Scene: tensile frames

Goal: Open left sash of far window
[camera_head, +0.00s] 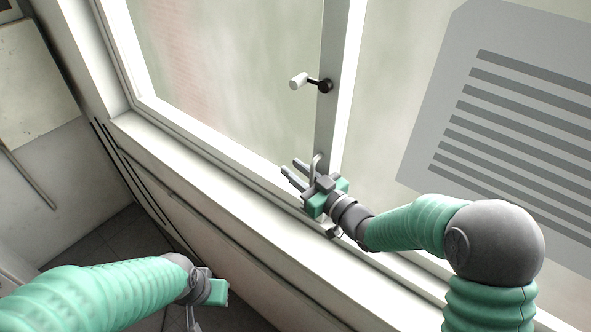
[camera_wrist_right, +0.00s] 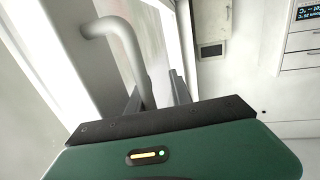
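The far window's left sash (camera_head: 215,75) has a pale frame and blurry glass. A dark latch with a white knob (camera_head: 298,81) sits on the grey middle post. Lower on the post is a curved metal pull handle (camera_head: 317,162), which looms large in the right wrist view (camera_wrist_right: 125,45). My right gripper (camera_head: 291,171) is beside this handle, fingers apart and pointing left along the sash. In the wrist view the bar overlaps the space between the fingers; whether it touches them is unclear. My left gripper (camera_head: 213,291) hangs low, away from the window; its fingers are unclear.
A pale sill (camera_head: 205,180) runs below the window. A grey striped panel (camera_head: 510,110) covers part of the right pane. Dark floor tiles (camera_head: 115,235) show at lower left. The wrist view shows a wall box (camera_wrist_right: 211,28) and drawers (camera_wrist_right: 300,42) with a display.

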